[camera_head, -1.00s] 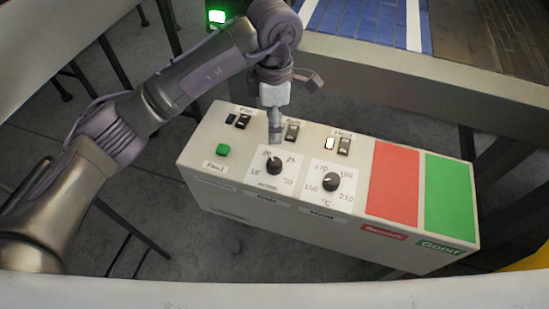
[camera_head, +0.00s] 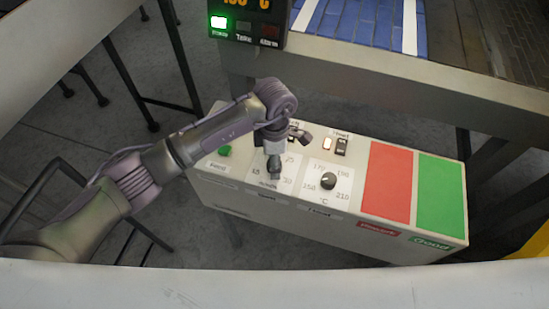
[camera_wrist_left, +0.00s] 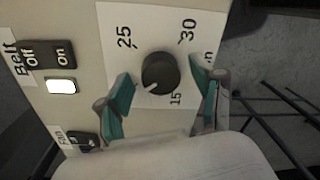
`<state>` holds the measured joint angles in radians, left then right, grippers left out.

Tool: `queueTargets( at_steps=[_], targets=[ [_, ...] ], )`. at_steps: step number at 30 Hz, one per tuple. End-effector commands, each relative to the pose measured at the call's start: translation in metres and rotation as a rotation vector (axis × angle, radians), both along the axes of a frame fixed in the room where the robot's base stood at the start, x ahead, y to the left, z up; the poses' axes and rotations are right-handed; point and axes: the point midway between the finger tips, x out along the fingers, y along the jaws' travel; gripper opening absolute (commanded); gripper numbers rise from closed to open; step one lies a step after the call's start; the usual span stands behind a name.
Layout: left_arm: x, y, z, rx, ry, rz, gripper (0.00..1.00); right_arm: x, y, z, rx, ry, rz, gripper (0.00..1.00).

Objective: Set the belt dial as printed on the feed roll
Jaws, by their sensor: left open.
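The belt dial (camera_wrist_left: 160,73) is a round black knob on a white scale plate on the control box (camera_head: 238,189). In the left wrist view, 25, 30 and 15 show around it; the 20 is hidden. Its small white mark points to the lower left in that view. My left gripper (camera_wrist_left: 163,88) is open, with green-padded fingertips on either side of the knob; I cannot tell whether they touch it. In the head view the left gripper (camera_head: 274,175) comes down over the dial and hides it. The feed roll is not identifiable here. My right gripper is not in view.
The heat dial (camera_head: 328,180) sits just right of the belt dial. The green feed button (camera_head: 225,151) is to its left. A belt switch (camera_wrist_left: 47,54) with a lit lamp (camera_wrist_left: 62,86) is close by. Red (camera_head: 388,183) and green (camera_head: 440,199) panels fill the box's right end.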

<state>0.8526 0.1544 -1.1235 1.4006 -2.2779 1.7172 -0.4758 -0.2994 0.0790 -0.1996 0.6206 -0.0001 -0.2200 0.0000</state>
Motion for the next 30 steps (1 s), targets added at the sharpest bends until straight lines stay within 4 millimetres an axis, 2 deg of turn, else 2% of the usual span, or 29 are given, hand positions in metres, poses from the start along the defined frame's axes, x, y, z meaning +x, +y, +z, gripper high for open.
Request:
queueTargets(
  at_steps=[3,14,23,30],
  targets=[
    [0.0,0.0,0.0,0.0,0.0,0.0,0.67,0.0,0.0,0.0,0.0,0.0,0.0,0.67],
    [0.0,0.0,0.0,-0.001,0.0,0.0,0.07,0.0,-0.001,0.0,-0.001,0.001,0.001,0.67],
    [0.001,0.0,0.0,0.0,-0.002,0.036,0.07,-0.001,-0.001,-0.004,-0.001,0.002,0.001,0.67],
    [0.001,0.001,-0.002,0.001,-0.003,0.168,0.07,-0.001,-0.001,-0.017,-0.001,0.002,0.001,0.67]
  ],
)
